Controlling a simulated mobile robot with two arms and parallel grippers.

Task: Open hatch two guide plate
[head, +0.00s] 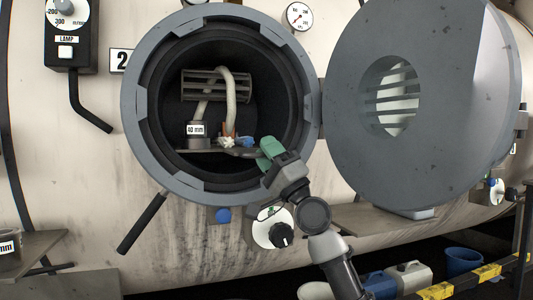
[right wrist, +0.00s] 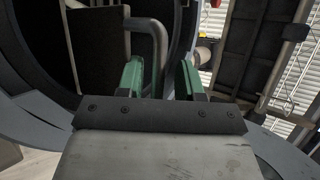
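Hatch two's round opening (head: 130,105) is uncovered, and its thick grey door (head: 450,110) stands swung out to the right. Inside, a grey plate (head: 205,151) lies roughly level under a block labelled 40 mm (head: 196,129). A grey bar handle (head: 238,152) reaches from the plate area towards my right gripper (head: 264,153). In the right wrist view the green fingers of my right gripper (right wrist: 161,80) are apart, with the bent grey bar (right wrist: 160,45) showing in the gap between them. I cannot tell if they touch it. My left gripper is out of view.
A pale fabric rope (head: 231,95) hangs over a slatted reel (head: 188,86) in the hatch. A lever (head: 142,223) sticks out below left and a dial knob (head: 281,234) sits below the opening. A blue bucket (head: 462,261) stands on the floor at right.

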